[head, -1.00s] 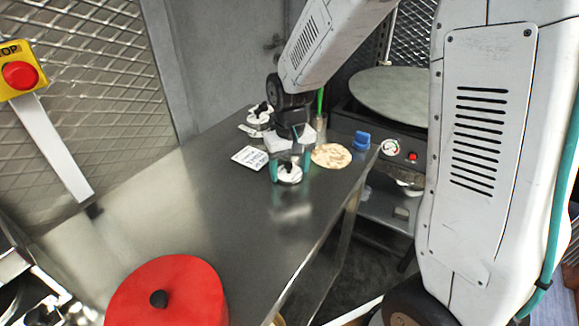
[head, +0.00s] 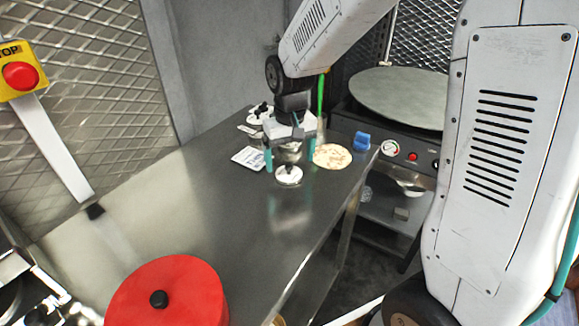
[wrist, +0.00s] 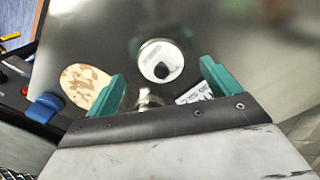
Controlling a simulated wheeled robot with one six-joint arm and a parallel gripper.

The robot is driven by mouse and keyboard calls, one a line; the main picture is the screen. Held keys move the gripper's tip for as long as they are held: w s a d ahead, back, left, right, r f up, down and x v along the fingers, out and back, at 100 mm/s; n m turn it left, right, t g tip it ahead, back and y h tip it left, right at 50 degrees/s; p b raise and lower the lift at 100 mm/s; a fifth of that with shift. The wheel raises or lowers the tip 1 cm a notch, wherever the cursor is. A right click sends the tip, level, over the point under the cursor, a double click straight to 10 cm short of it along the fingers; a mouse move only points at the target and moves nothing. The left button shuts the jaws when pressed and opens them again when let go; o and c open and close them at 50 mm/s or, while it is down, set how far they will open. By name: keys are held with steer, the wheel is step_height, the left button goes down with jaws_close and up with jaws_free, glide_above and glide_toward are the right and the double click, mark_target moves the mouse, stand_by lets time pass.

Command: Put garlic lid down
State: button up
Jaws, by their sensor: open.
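The garlic lid (head: 289,176), a small round pale lid with a black knob, lies flat on the steel table with its knob up. In the wrist view the lid (wrist: 160,61) is seen from above, beyond the fingertips and apart from them. My gripper (head: 290,160) is open and empty, its teal fingers spread above and just behind the lid. It also shows in the wrist view (wrist: 166,84). A small metal container (head: 289,152) stands behind the lid, partly hidden by my gripper.
A flatbread (head: 332,156) lies right of my gripper, with a blue object (head: 362,141) beyond it. A white card (head: 248,158) lies to the left. Another black-knobbed lidded container (head: 260,114) stands behind. A red lidded pot (head: 172,294) is in front. The table between is clear.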

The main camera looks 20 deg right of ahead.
mark_target(290, 167)
step_height(290, 167, up, 8)
steer(key=s+d+r, duration=0.1)
steer(key=s+r, duration=0.1)
steer(key=s, duration=1)
steer(key=s+d+r+t, duration=0.1)
steer(key=s+d+r, duration=0.1)
steer(key=s, duration=1.1)
steer(key=shift+s+r, duration=0.25)
steer(key=shift+r, duration=0.15)
